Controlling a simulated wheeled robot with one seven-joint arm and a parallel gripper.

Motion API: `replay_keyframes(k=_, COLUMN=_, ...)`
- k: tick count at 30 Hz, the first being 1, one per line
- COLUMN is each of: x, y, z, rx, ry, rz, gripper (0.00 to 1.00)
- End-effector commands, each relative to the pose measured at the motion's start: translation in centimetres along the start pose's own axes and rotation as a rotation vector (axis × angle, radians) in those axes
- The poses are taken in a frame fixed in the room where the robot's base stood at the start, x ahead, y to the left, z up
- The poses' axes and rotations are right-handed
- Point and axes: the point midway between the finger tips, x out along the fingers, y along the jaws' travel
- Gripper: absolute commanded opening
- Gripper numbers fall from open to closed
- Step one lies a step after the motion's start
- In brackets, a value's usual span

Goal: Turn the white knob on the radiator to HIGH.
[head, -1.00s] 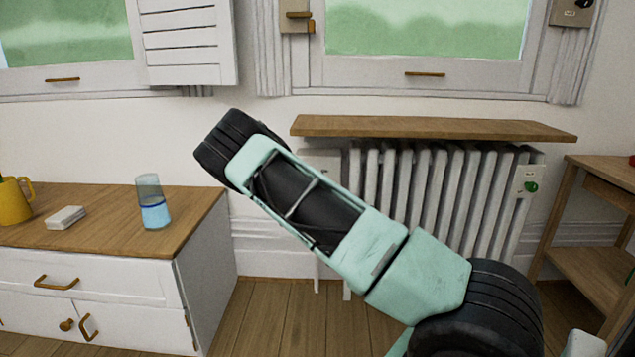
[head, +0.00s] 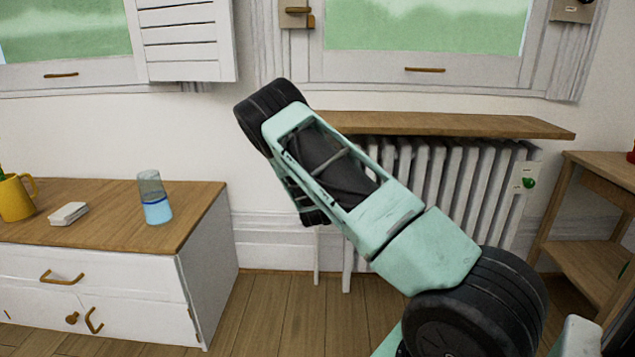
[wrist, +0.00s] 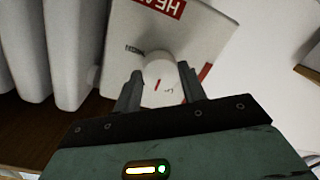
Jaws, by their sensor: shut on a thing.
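The white knob (wrist: 160,68) sits on a pale plate (wrist: 205,35) with red-and-white HEAT lettering, seen upside down in the wrist view. My gripper (wrist: 159,82) has one finger on each side of the knob and is shut on it. A short red line shows on the knob's near side. Small dark print lies to its left and a red mark to its right; I cannot read the print. In the head view the radiator (head: 487,190) stands under a wooden shelf; my arm covers its left part, and the white knob and fingertips are hidden.
A green knob (head: 529,183) is on a plate at the radiator's right end. The wooden shelf (head: 450,124) overhangs the radiator. A cabinet (head: 110,235) at left bears a yellow mug (head: 15,198), a white block (head: 68,214) and a glass (head: 156,205). A wooden stand (head: 590,250) is at right.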

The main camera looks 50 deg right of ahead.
Motion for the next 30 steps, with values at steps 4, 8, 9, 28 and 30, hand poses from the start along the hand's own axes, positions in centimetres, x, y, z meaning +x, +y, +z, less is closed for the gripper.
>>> replay_keyframes(k=4, x=-0.02, y=-0.04, z=0.14, rx=0.139, ry=0.005, rz=-0.008, gripper=0.18)
replay_keyframes(k=8, x=-0.01, y=-0.07, z=0.18, rx=0.262, ry=0.012, rz=-0.014, gripper=0.18)
replay_keyframes(k=9, x=-0.03, y=-0.13, z=0.17, rx=0.300, ry=0.015, rz=-0.016, gripper=0.18)
replay_keyframes(k=28, x=0.00, y=-0.30, z=0.26, rx=0.896, ry=0.050, rz=-0.046, gripper=0.18)
replay_keyframes(k=30, x=0.01, y=-0.30, z=0.33, rx=0.962, ry=0.053, rz=-0.048, gripper=0.18)
